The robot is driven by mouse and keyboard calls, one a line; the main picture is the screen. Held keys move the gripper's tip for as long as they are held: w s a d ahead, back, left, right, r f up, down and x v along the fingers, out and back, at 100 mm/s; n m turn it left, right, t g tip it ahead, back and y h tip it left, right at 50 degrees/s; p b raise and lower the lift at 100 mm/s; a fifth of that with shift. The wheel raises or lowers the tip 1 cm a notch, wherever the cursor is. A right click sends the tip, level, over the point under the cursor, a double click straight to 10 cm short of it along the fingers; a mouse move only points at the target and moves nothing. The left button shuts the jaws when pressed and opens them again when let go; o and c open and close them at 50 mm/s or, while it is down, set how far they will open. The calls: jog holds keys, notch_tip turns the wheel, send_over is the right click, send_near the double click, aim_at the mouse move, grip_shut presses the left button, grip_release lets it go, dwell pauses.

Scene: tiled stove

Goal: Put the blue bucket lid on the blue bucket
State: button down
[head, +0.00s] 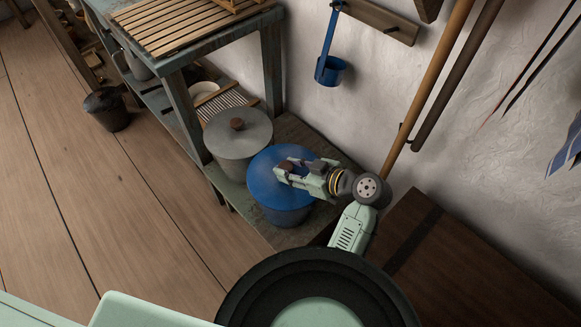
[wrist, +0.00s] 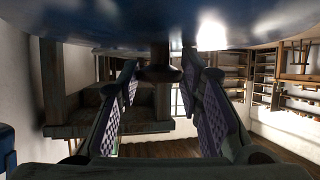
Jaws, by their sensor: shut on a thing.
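The blue bucket (head: 285,216) stands on a low shelf board, left of my arm in the head view. The round blue bucket lid (head: 262,181) covers its top; whether it rests on the rim or hangs just above, I cannot tell. My gripper (head: 284,170) is over the lid. In the wrist view the lid's glossy surface (wrist: 120,22) fills the top edge, and its dark knob (wrist: 160,74) sits between the two finger pads of my gripper (wrist: 160,90). My gripper is shut on the lid by this knob. The bucket's rim is hidden.
A grey lidded pot (head: 238,146) stands close beside the bucket, up and left. A wooden bench (head: 190,78) rises behind it. A blue ladle (head: 330,70) hangs on the wall, and poles (head: 432,75) lean at right.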

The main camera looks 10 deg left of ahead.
jog(key=c, duration=1)
grip_release()
jog(key=shift+c, duration=0.2)
jog(key=v, duration=1.2)
jog(key=shift+s, duration=0.1)
